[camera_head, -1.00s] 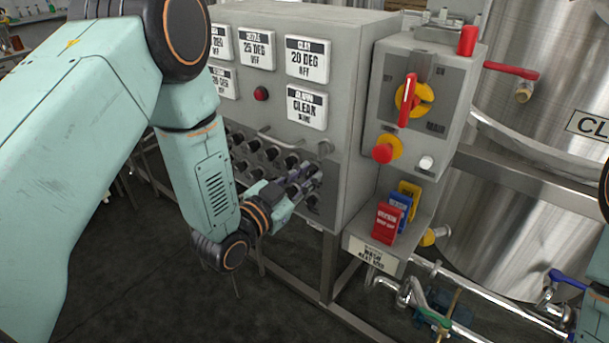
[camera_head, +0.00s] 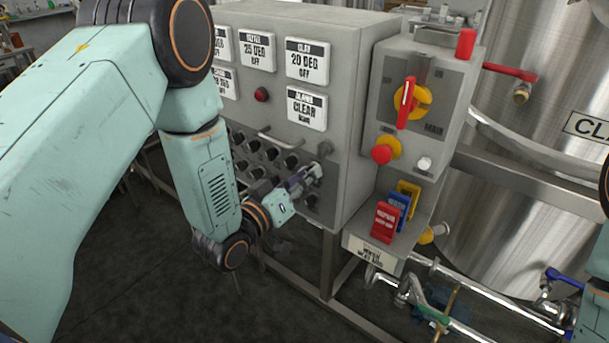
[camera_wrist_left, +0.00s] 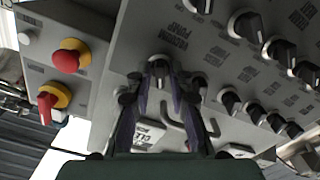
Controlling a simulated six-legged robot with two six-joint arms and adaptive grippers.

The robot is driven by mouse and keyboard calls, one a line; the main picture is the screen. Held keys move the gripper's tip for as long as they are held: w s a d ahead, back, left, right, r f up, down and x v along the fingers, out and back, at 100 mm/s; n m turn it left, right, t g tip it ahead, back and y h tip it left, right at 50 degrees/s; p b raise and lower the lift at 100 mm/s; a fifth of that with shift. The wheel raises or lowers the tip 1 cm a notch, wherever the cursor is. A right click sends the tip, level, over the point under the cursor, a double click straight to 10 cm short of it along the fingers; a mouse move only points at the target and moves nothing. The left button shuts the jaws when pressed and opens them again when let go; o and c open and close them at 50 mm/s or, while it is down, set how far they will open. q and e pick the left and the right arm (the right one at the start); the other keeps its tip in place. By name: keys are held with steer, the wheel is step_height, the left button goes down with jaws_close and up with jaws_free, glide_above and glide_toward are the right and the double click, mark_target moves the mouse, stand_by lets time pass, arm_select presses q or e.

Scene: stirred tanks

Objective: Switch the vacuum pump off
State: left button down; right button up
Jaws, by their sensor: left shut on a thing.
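The vacuum pump switch is a small dark rotary knob (camera_wrist_left: 160,66) with a pale pointer, on the grey panel beside a label reading "VACUUM PUMP" in the left wrist view. My left gripper (camera_wrist_left: 161,82) has a finger on each side of this knob and is shut on it. In the head view my left gripper (camera_head: 314,172) is at the lower right of the control cabinet's front and mostly hides the knob. The exact pointer direction is hard to tell. My right gripper is out of view.
The control cabinet (camera_head: 345,60) carries several other dark knobs close by and a metal handle (camera_head: 277,143). To the right are a main switch (camera_head: 406,102), a red stop button (camera_head: 382,153) and coloured tags (camera_head: 386,222). A steel tank (camera_head: 545,130) stands behind.

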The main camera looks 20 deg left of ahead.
arm_select(q)
steer(key=shift+w+r+n, duration=0.15)
steer(key=shift+r+n, duration=0.2)
steer(key=shift+n, duration=0.05)
steer(key=c, duration=1.6)
jaws_free()
steer(key=shift+o, duration=0.8)
steer(key=shift+f, duration=0.2)
steer(key=v, duration=1.2)
